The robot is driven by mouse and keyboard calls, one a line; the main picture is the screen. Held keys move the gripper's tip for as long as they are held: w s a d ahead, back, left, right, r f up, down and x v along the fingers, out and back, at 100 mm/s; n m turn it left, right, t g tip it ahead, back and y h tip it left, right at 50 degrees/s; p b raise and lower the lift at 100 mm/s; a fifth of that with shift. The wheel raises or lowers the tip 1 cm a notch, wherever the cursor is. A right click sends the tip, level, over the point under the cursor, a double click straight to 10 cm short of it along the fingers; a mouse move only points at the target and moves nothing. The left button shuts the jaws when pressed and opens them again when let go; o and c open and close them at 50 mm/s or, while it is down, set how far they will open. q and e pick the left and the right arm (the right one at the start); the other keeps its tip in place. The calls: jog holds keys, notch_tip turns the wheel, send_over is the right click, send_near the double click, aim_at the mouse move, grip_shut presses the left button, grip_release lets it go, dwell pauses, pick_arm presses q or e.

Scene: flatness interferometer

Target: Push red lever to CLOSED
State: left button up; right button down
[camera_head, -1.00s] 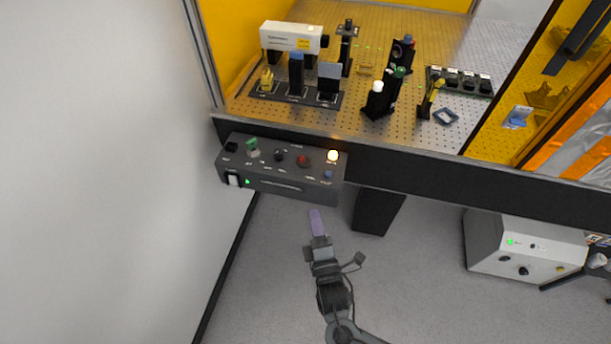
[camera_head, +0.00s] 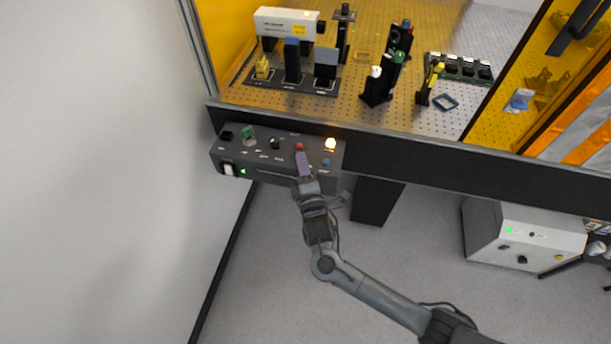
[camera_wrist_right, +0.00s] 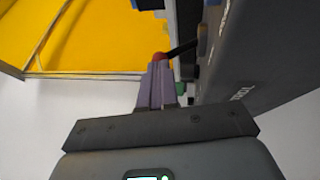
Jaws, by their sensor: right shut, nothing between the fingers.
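The red lever (camera_head: 299,147) is on the top of the dark control box, right of its middle; only its red end shows above my fingers. In the wrist view its red tip (camera_wrist_right: 159,56) sits just beyond my fingertips, with a dark rod running off to the right. My right gripper (camera_head: 303,157) reaches over the box's front edge, its purple fingers shut with nothing between them. The fingertips are at or very close to the lever; I cannot tell if they touch. The fingers hide the lever's base and its label. My left gripper is not in view.
The floor in front is clear.

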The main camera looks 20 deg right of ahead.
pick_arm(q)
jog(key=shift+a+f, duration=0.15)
pick_arm(e)
jog(key=shift+w+d+r, duration=0.1)
jog(key=shift+w, duration=0.35)
